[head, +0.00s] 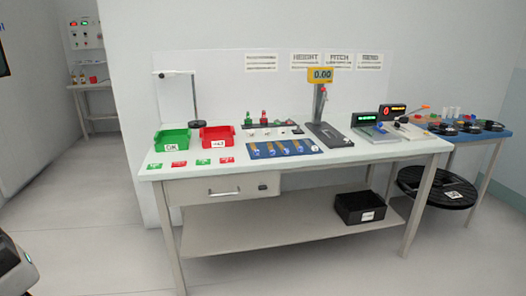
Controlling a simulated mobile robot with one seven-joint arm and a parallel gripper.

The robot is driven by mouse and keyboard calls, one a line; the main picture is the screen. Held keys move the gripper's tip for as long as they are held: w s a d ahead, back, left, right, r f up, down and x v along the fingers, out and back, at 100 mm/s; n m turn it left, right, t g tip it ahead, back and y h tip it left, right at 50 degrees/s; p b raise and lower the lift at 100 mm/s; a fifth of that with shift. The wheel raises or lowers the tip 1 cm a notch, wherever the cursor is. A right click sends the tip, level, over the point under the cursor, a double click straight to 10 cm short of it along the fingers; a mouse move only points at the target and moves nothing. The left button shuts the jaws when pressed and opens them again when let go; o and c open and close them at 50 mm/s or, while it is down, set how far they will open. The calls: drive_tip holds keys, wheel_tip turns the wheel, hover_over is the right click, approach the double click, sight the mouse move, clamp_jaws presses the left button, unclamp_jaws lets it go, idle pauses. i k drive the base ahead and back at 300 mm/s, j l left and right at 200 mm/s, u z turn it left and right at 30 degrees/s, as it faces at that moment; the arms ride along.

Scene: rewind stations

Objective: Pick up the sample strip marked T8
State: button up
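Several small tan and metallic strips (268,149) lie side by side on a blue mat (312,151) at the front middle of the workbench. Their markings are too small to read, so I cannot tell which strip is T8. I cannot make out my gripper in the head view. A dark and pale rounded part, perhaps my own, shows at the lower left edge, well away from the bench.
The workbench (375,153) carries a green bin (172,140), a red bin (217,136), a lamp stand (194,98) and a gauge with a yellow display (320,75). A black crate (360,208) sits on its lower shelf. A round black stool (437,187) stands at right. The front floor is clear.

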sight(255, 152)
drive_tip(key=i+j+z, duration=0.15)
drive_tip(key=i+j, duration=0.25)
drive_tip(key=i+j+z, duration=0.2)
drive_tip(key=i+j, duration=0.25)
drive_tip(key=i+j+z, duration=0.15)
drive_tip(key=i+j, duration=0.3)
drive_tip(key=i+j+z, duration=0.2)
drive_tip(key=i+j, duration=0.15)
drive_tip(key=j, duration=0.3)
drive_tip(key=i+j, duration=0.4)
